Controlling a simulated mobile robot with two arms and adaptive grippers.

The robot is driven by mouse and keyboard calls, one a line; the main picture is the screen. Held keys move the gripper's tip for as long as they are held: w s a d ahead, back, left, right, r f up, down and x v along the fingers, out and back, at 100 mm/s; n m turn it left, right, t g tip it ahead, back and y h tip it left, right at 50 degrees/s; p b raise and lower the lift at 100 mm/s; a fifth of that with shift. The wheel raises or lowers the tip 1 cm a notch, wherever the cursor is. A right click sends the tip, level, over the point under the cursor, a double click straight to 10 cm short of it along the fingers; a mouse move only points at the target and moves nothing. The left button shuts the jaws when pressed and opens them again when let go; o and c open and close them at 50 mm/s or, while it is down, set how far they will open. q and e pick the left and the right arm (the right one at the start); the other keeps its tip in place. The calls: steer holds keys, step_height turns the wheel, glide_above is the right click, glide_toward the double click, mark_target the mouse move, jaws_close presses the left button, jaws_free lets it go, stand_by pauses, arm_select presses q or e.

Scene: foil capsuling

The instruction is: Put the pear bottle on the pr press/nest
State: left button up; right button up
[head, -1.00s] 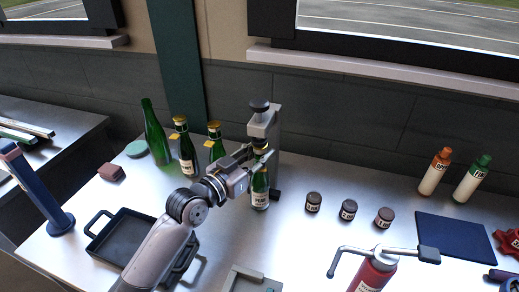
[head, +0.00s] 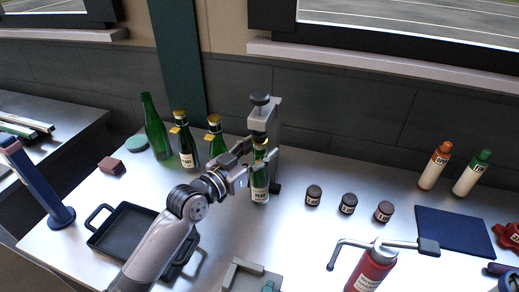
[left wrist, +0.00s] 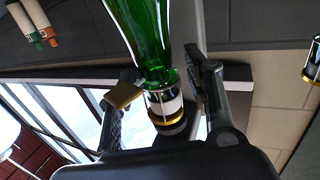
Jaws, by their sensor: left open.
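The pear bottle (head: 260,188) is green glass with a white label and a gold band at the neck. It stands upright at the grey press (head: 273,140), just in front of its column. I cannot tell whether its base sits in the nest. My left gripper (head: 256,160) is open, with its fingers on either side of the bottle's neck. In the left wrist view the bottle (left wrist: 150,40) appears upside down, its neck between the two open fingers (left wrist: 162,88). A gold tag (left wrist: 124,94) hangs beside the neck. My right gripper is not in view.
Two similar bottles (head: 185,145) (head: 215,140) and a plain green bottle (head: 154,130) stand left of the press. A black tray (head: 125,235) lies front left. Three small jars (head: 348,204) stand to the right, with a red canister (head: 372,268) in front.

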arm_select(q)
steer(key=shift+r, duration=0.3)
steer(key=b+v, duration=0.1)
steer(key=v, duration=1.1)
steer(key=shift+b, duration=0.35)
